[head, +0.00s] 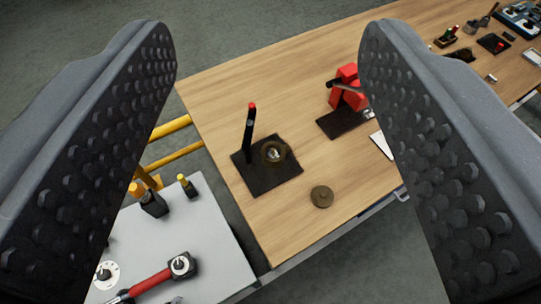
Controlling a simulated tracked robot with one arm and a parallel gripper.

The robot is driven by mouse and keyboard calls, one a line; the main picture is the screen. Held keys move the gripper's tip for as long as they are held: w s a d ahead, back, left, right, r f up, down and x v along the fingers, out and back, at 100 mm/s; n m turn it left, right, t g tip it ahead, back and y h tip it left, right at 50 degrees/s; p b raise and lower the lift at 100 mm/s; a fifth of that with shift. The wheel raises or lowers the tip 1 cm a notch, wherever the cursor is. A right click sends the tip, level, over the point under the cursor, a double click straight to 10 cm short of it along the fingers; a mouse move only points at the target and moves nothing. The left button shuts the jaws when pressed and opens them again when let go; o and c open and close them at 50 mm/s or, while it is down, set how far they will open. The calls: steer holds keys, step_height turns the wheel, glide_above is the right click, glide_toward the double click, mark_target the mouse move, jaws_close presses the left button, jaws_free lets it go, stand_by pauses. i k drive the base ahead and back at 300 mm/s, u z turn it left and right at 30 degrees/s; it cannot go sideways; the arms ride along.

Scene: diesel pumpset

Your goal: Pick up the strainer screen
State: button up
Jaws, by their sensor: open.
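My gripper (266,45) is open, with its two dark, studded fingers wide apart at the left and right of the head view. Nothing is between the pads; the wooden table shows beyond and below them. A small round brownish disc (321,196) lies flat on the bare wood near the table's front edge. A brass-coloured ring (275,152) with a pale centre sits on a dark mat (270,182) behind and left of the disc. I cannot tell for sure which of these two is the strainer screen. My gripper touches neither.
A black upright tool (250,133) with a red tip stands on the mat beside the ring. A red vise-like object (347,88) stands to the right. A grey-white surface (215,240) at lower left carries bottles and a red-handled tool (150,282). Bare wood lies behind the mat.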

mark_target(273, 153)
steer(key=u, duration=2.7)
steer(key=k, duration=1)
steer(key=z, duration=2.1)
steer(key=i, duration=0.7)
